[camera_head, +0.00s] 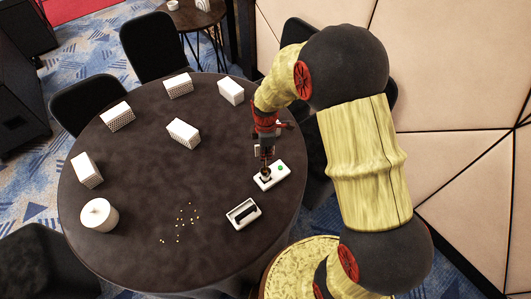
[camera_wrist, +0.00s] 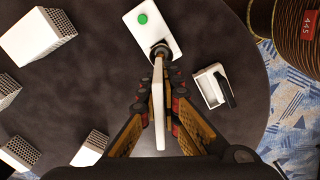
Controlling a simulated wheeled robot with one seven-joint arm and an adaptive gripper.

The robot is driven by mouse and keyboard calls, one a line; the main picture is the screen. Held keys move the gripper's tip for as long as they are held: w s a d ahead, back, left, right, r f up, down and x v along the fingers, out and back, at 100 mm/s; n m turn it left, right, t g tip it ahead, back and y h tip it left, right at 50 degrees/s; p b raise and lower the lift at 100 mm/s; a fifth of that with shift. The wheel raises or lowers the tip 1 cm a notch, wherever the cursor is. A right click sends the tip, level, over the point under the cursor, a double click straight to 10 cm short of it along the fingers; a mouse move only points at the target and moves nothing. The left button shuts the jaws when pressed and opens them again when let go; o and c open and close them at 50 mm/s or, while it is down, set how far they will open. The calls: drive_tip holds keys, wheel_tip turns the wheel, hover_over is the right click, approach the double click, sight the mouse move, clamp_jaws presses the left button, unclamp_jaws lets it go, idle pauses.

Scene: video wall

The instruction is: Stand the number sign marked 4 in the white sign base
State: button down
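The white sign base (camera_head: 281,170) lies on the right side of the round table, with a green dot on top; it also shows in the wrist view (camera_wrist: 133,20). The sign (camera_wrist: 158,100) is seen edge-on as a thin pale plate, so its number is hidden. Its dark, round lower end (camera_wrist: 160,50) is at the base's hole end; how deep it sits I cannot tell. My gripper (camera_wrist: 161,75) is over the base, its fingers on either side of the sign with a narrow gap visible on each side. It also shows in the head view (camera_head: 265,152).
A white tray with a dark bar (camera_head: 243,213) lies near the base, toward the front. Several white perforated boxes (camera_head: 183,132) stand around the dark table (camera_head: 140,200). A white round pot (camera_head: 99,215) is at the left, with small crumbs (camera_head: 181,220) nearby.

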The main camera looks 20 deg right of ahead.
drive_tip(key=shift+f+b, duration=0.9)
drive_tip(key=shift+f, duration=0.75)
drive_tip(key=c, duration=2)
unclamp_jaws()
drive_tip(key=shift+r, duration=0.1)
drive_tip(key=shift+o, duration=0.2)
wheel_tip(320, 180, up, 12)
drive_tip(key=shift+s, duration=0.1)
